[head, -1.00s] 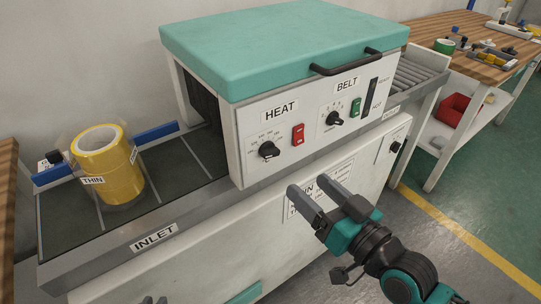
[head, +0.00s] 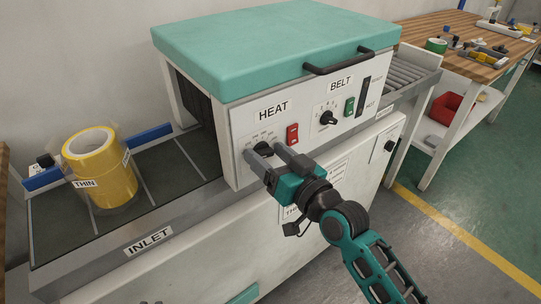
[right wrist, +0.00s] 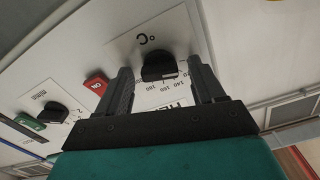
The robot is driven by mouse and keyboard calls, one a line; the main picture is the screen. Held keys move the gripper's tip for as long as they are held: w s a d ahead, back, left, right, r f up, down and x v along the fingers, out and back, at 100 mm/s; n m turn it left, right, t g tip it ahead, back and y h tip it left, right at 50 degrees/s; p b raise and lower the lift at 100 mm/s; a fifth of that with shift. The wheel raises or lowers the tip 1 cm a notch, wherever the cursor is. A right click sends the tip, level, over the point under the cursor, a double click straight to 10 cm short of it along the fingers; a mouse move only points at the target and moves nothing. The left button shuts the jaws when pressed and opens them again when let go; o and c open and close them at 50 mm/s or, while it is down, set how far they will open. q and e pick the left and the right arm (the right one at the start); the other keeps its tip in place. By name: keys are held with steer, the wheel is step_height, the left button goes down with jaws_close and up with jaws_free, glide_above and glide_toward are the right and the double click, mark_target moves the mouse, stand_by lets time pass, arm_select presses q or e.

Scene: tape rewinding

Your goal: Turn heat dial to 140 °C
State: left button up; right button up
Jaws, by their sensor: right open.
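The black heat dial knob (right wrist: 159,66) sits on a white plate with temperature numbers, on the front of the machine below the HEAT label (head: 273,110). My right gripper (head: 264,151) is in front of this dial and hides most of it in the head view. In the right wrist view, my right gripper (right wrist: 160,76) is open, with one finger on each side of the knob and visible gaps between. The pointer's exact reading cannot be told. My left gripper is not in view.
A red switch (head: 292,134) is just right of the heat dial. The belt dial (head: 328,118) and a green switch (head: 349,107) are further right. A yellow tape roll (head: 100,168) marked THIN stands on the inlet belt. A wooden table (head: 470,30) is at the right.

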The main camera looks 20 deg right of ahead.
steer(key=c, duration=1.1)
steer(key=shift+o, duration=0.2)
